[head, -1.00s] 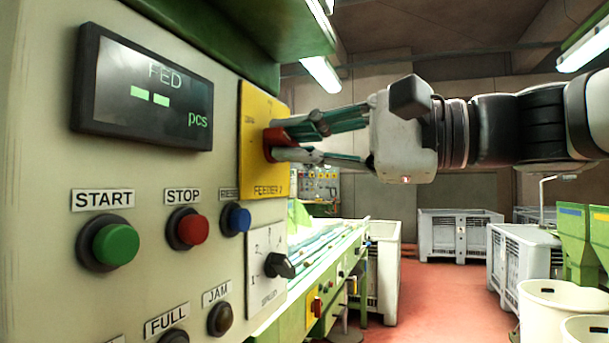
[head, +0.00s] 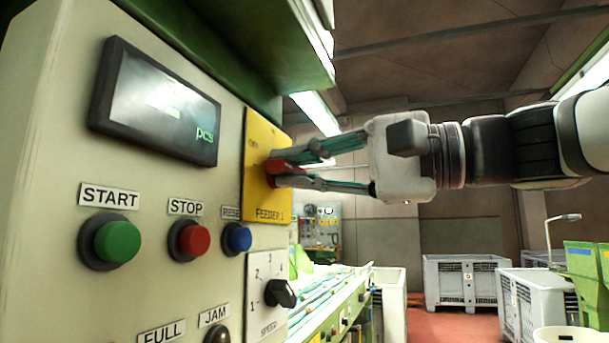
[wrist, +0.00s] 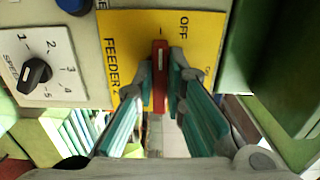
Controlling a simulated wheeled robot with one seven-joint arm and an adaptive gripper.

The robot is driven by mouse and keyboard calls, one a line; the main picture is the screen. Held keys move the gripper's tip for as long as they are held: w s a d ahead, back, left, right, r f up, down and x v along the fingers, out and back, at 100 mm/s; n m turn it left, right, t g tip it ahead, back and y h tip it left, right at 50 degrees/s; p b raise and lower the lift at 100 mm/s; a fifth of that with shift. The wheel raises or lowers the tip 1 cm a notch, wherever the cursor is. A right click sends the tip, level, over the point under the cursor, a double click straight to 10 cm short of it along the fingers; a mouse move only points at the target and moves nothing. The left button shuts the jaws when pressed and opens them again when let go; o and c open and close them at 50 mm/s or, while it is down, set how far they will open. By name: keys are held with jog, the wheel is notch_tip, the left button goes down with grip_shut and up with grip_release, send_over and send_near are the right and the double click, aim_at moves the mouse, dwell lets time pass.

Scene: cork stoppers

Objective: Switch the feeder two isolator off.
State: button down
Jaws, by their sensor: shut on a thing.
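The isolator is a yellow plate (head: 257,195) with a red rotary handle (head: 284,166) on the panel's right side. In the wrist view its plate (wrist: 127,28) reads FEEDER 2; the digit is unclear in the head view. My gripper (head: 291,168) comes in from the right, shut on the handle, with one finger on each side. In the wrist view the red handle (wrist: 159,70) stands between my fingertips (wrist: 160,84). It lies lengthwise up the picture, in line with a tick mark beside the word OFF. A second label, at the right, is partly hidden by a finger.
The green START (head: 117,241), red STOP (head: 194,240) and blue button (head: 237,239) sit left of the plate. A black speed knob (head: 281,293) is just below it. A green hood (head: 240,45) overhangs the panel. Grey crates (head: 463,283) stand far behind.

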jog(key=c, duration=1.6)
grip_release()
jog(key=shift+f, duration=0.1)
jog(key=shift+c, duration=0.2)
jog(key=v, duration=1.2)
